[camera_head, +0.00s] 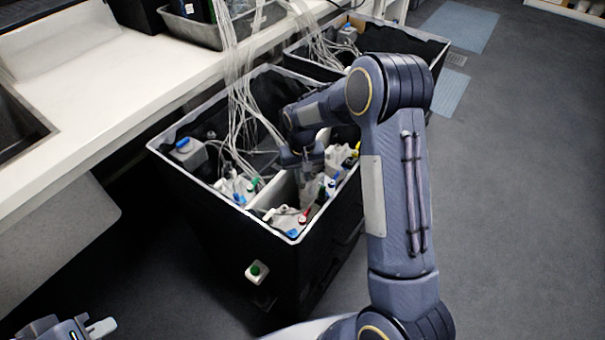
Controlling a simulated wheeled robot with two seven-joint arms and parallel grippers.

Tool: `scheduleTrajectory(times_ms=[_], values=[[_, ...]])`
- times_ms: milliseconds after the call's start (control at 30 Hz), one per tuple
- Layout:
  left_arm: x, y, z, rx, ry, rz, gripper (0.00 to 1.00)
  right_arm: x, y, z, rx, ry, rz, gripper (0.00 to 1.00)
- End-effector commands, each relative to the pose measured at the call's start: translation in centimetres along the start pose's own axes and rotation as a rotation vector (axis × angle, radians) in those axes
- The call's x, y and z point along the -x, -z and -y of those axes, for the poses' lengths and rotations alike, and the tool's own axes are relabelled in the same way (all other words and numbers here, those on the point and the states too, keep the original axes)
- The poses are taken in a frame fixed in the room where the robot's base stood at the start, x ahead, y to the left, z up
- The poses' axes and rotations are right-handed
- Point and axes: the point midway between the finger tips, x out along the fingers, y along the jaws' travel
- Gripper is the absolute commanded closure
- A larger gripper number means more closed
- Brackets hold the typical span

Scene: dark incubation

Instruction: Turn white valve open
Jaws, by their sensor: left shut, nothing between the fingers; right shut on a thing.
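My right gripper (306,205) reaches down into the near black bin (228,232). Its fingers are shut on a small pale part among the white fittings at the bin's front right, which looks like the white valve; the gripper hides most of it, and its turn angle cannot be read. Small red and blue caps sit close around the fingertips. My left gripper (88,328) is at the bottom left corner, partly cut off by the picture edge. It is shut and empty, far from the bin.
A second black bin (425,55) stands behind. A white box with a green button (257,271) is on the near bin's front. The floor at right is clear.

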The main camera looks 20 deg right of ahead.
Motion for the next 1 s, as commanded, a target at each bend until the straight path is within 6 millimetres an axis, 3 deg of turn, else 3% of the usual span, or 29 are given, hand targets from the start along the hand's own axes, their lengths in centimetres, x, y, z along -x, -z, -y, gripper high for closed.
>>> scheduleTrajectory(times_ms=[600, 1000], values=[[0.17, 0.09, -0.08, 0.0, 0.0, 0.0, 1.0, 0.11, 0.03, 0.19, 0.544, 0.0, -0.003, 1.0], [0.26, 0.13, -0.12, 0.0, 0.0, 0.0, 1.0, 0.11, 0.0, 0.26, 0.723, 0.0, -0.003, 1.0]])
